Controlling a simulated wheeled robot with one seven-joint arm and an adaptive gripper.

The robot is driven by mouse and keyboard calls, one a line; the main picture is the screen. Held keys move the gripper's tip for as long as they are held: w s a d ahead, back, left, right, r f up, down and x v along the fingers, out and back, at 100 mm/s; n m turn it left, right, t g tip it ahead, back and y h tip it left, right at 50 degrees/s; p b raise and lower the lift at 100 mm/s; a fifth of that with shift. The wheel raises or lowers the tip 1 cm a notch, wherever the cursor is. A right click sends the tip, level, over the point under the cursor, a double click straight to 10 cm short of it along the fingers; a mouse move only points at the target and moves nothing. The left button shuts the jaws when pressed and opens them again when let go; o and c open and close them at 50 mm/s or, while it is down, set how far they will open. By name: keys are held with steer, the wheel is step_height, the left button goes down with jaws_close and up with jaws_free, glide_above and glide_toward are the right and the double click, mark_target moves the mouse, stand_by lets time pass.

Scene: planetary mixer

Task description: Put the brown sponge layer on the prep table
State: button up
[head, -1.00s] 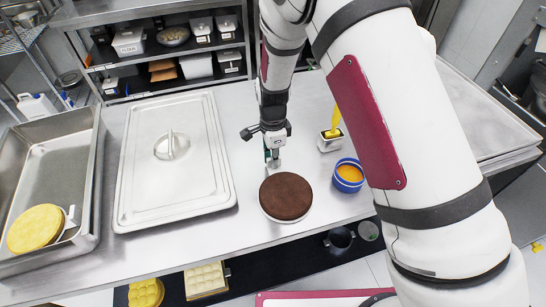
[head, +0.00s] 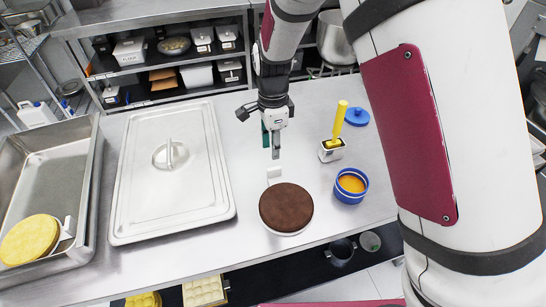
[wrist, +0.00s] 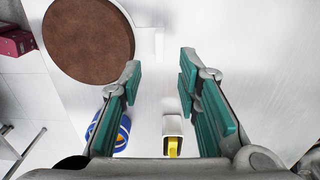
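The brown sponge layer (head: 286,207) lies flat on a thin white round board (head: 284,233) on the steel table (head: 240,250). The board's white tab (head: 274,172) points toward the back. The brown layer (wrist: 88,42) also shows at the upper left of the wrist view, with the tab (wrist: 148,42) beside it. My gripper (head: 275,153) hangs above and behind the tab, pointing down and apart from it. In the wrist view my gripper (wrist: 158,85) has its green-padded fingers spread with nothing between them.
A blue-rimmed tub with orange contents (head: 351,186) stands right of the brown layer. A small container with a yellow-handled tool (head: 331,149) is behind it. A lidded steel pan (head: 172,175) stands left. A deep tray (head: 85,230) holds a yellow layer (head: 28,239).

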steer(key=s+d+r+n+t+y, duration=0.1)
steer(key=s+d+r+n, duration=0.3)
steer(key=r, duration=0.5)
steer(key=s+d+r+n+t, duration=0.15)
steer(key=s+d+r, duration=0.35)
steer(key=r, duration=0.5)
steer(key=s+d+r+n+t, duration=0.1)
steer(key=s+d+r+n, duration=0.2)
steer(key=s, duration=0.4)
steer(key=s+d+r+n+t+h, duration=0.1)
steer(key=s+d+r+n+t, duration=0.1)
steer(key=s+d+n, duration=0.4)
steer(key=shift+s+d+r, duration=0.35)
steer(key=shift+s+r, duration=0.25)
steer(key=shift+s, duration=0.45)
